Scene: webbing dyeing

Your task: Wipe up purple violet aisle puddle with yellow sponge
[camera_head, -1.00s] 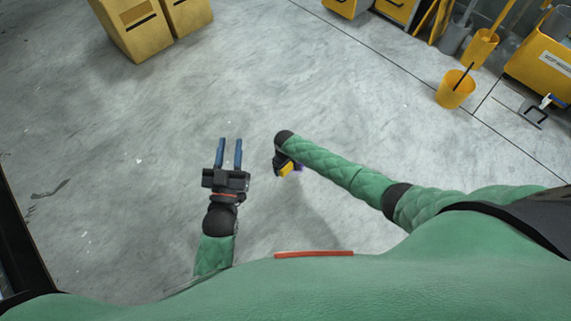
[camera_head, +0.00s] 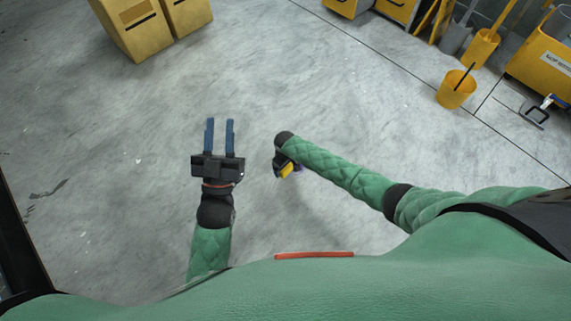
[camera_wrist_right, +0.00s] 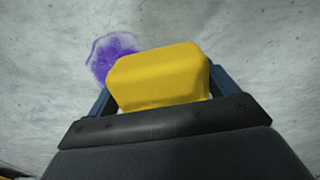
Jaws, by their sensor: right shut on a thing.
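My right gripper (camera_wrist_right: 160,95) is shut on the yellow sponge (camera_wrist_right: 160,76), with a blue finger on each side of it. In the head view the sponge (camera_head: 287,171) shows below the right wrist, and the fingers are mostly hidden by the arm. The purple puddle (camera_wrist_right: 107,54) lies on the floor at the upper left of the sponge in the right wrist view, and the sponge overlaps part of it. I cannot tell whether the sponge touches the floor. My left gripper (camera_head: 219,138) is open and empty over bare floor.
Yellow cabinets (camera_head: 150,22) stand at the top left. A yellow bucket (camera_head: 455,89), a yellow mop cart (camera_head: 545,65) and a dustpan (camera_head: 535,112) are at the upper right. The grey concrete floor (camera_head: 120,140) around my grippers is clear.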

